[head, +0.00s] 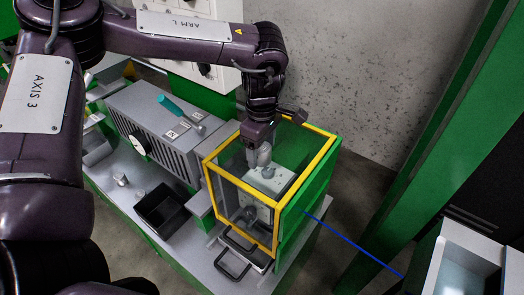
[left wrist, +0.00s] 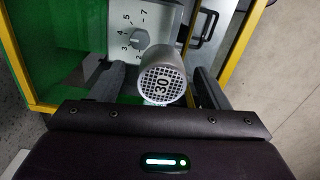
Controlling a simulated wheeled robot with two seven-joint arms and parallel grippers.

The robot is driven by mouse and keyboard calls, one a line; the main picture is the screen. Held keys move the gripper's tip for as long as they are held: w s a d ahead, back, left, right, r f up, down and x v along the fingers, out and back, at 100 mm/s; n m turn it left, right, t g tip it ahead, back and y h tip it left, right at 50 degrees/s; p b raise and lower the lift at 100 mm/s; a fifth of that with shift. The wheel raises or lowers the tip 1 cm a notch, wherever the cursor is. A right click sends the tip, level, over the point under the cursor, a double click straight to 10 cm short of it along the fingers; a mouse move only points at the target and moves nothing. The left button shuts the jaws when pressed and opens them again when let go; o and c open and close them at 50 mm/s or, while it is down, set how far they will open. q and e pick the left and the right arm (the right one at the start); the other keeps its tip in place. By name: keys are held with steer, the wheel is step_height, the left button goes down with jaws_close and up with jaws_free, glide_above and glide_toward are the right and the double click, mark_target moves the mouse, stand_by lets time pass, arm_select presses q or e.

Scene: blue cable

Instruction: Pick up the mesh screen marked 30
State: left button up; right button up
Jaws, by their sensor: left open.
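The mesh screen marked 30 (left wrist: 162,84) is a round grey cup with a dark grid face, seen end-on in the left wrist view. In the head view its grey side (head: 265,154) shows partly, behind my fingers. My left gripper (head: 259,160) points down into the yellow-framed enclosure (head: 240,184). It is open, with one finger on each side of the screen in the left wrist view (left wrist: 160,78). I see gaps between the screen and both fingers there. My right gripper is not in view.
A grey box with a numbered dial (left wrist: 137,38) stands inside the enclosure, close to the screen. The yellow frame and green walls surround my gripper. A grey ribbed unit (head: 165,130) and black bin (head: 160,210) stand left. A blue cable (head: 355,245) runs right.

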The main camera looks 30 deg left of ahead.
arm_select(q)
steer(key=shift+s, duration=0.1)
steer(key=shift+c, duration=1.2)
steer(key=c, duration=0.9)
steer(key=shift+r, duration=0.1)
